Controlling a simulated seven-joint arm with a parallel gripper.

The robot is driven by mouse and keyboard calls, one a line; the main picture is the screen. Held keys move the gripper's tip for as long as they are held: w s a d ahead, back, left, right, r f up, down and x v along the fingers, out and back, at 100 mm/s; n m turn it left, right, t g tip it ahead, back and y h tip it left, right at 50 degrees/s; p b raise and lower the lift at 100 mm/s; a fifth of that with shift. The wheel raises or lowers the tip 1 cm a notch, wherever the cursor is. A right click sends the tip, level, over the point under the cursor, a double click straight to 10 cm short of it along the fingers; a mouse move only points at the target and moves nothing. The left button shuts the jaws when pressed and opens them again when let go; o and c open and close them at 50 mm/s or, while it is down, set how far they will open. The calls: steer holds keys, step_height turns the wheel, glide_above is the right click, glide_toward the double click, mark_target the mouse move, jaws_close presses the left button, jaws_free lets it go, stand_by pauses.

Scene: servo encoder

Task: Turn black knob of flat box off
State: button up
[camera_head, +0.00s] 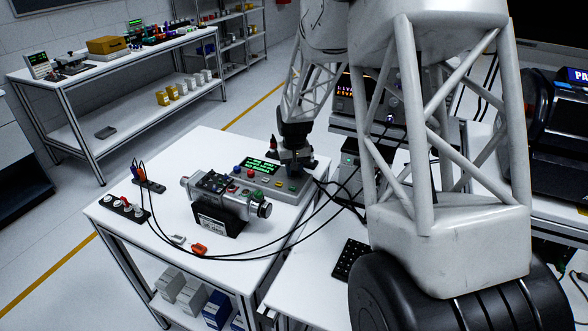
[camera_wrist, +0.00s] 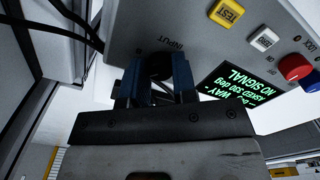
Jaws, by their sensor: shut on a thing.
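The flat box (camera_head: 286,191) is grey and lies on the white table, with a green-lit display (camera_head: 261,166) and several coloured buttons on its top. My gripper (camera_head: 294,168) reaches down onto the far right part of the box. In the wrist view, the blue fingers of my gripper (camera_wrist: 157,78) are shut around the black knob (camera_wrist: 158,64), beside the label INPUT. The fingers partly hide the knob, and I cannot read its setting. In the head view the gripper hides it. The display (camera_wrist: 240,87) shows NO SIGNAL, upside down in the wrist view.
A metal cylindrical device on a black stand (camera_head: 222,220) is just left of the box. Black cables loop across the table front. Yellow TEST (camera_wrist: 227,13), white CODE (camera_wrist: 264,39) and red buttons (camera_wrist: 295,67) are near the fingers.

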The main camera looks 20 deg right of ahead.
stand_by(0.3)
steer(key=o, duration=0.9)
steer(key=shift+o, duration=0.2)
steer(key=shift+r, duration=0.1)
steer(key=shift+r, duration=3.8)
